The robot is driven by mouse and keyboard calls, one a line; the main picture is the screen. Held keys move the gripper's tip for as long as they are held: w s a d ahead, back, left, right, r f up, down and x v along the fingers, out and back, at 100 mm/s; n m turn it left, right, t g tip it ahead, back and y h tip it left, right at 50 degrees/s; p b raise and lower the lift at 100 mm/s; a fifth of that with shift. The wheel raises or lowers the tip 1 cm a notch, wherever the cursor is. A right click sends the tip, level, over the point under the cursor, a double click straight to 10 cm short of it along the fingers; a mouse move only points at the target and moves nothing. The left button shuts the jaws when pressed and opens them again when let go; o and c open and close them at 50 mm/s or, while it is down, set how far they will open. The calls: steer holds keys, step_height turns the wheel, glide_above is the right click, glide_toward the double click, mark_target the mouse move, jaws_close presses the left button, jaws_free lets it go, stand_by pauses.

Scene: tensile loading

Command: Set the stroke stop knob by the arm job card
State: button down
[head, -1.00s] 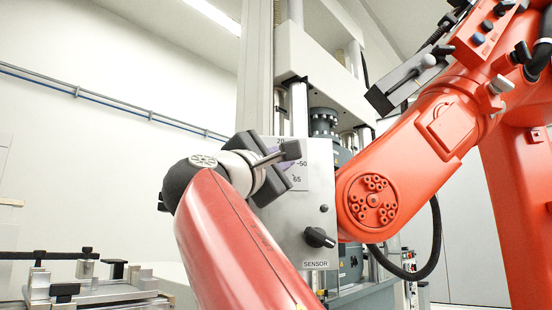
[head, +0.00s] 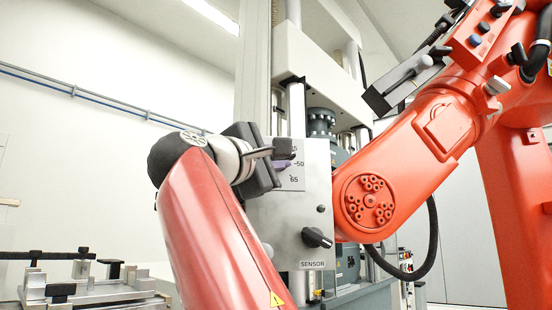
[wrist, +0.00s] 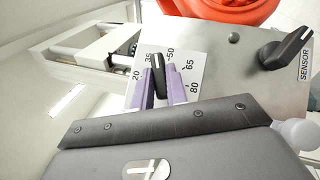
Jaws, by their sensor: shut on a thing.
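The stroke stop knob (wrist: 158,78) is a black bar knob with a white mark. It sits on a white dial plate (wrist: 196,76) numbered 20, 35, 50, 65 and 80. My gripper (wrist: 161,80) is shut on the knob, one purple finger on each side. In the wrist view the knob's white mark points up, close to the 35 and on its 50 side; the exact setting is hard to read at this angle. In the head view my gripper (head: 290,168) is at the panel's upper left and hides the knob. No job card can be made out.
A second black knob (wrist: 287,46), labelled SENSOR, is on the same grey panel (head: 290,219); the head view shows it below the dial. A large orange robot arm (head: 420,150) stands close on the right. A metal fixture (head: 90,285) is at lower left.

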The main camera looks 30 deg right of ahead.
steer(key=c, duration=1.4)
jaws_free()
steer(key=v, duration=0.7)
steer(key=shift+s+a+b, duration=0.2)
steer(key=shift+a+b, duration=0.1)
steer(key=shift+b, duration=0.1)
steer(key=shift+f, duration=0.1)
